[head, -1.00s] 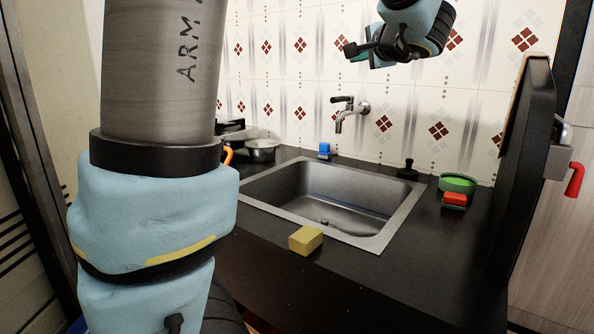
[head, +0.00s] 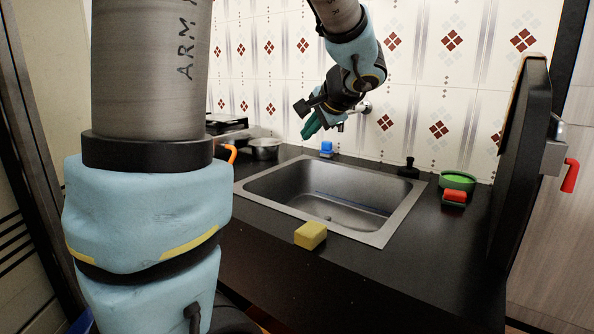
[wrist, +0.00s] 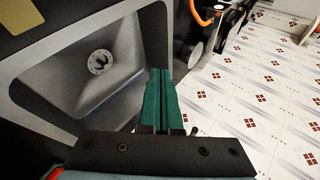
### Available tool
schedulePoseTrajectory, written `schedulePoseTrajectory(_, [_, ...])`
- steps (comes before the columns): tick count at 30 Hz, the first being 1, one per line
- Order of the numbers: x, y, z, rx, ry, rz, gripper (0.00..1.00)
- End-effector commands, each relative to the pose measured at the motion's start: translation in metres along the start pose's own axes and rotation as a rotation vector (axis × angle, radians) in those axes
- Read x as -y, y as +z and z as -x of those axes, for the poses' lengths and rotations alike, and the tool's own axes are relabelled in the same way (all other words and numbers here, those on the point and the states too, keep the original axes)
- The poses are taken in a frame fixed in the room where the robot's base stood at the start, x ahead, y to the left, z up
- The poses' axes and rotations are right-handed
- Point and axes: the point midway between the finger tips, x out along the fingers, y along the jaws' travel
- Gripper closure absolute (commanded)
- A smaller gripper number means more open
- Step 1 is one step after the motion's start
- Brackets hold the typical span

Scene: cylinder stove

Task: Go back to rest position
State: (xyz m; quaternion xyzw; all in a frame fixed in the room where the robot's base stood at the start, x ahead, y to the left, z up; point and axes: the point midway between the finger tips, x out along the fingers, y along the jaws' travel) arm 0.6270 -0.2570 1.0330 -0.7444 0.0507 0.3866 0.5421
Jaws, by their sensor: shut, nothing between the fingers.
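My gripper (head: 309,127) is in the upper middle of the head view, in the air above the back of the sink and in front of the tiled wall. It partly hides the faucet (head: 365,107). In the wrist view my gripper (wrist: 160,72) shows its green fingers pressed together with nothing between them. The sink (head: 392,226) is an empty metal basin set in the dark counter. Its inside and drain also show at the upper left of the wrist view (wrist: 60,80).
A yellow sponge (head: 310,235) lies on the counter's front edge. A blue item (head: 326,149), a metal pan (head: 265,151) and a black dispenser (head: 408,168) stand at the back. A green bowl (head: 457,181) and red sponge (head: 454,197) are at right, near a dark upright panel (head: 525,150).

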Motion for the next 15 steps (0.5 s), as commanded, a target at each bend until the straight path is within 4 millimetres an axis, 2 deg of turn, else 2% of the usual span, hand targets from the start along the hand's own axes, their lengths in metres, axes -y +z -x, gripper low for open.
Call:
schedulePoseTrajectory(1, [-0.017,0.026,-0.014,0.047,0.079,0.042,1.0])
schedulePoseTrajectory(3, [-0.048,0.06,-0.029,0.104,0.211,0.122,1.0])
schedulePoseTrajectory(6, [-0.09,0.101,-0.039,0.168,0.381,0.268,1.0])
schedulePoseTrajectory(9, [-0.121,0.127,-0.042,0.209,0.498,0.417,1.0])
schedulePoseTrajectory(15, [-0.156,0.159,-0.043,0.261,0.619,0.673,1.0])
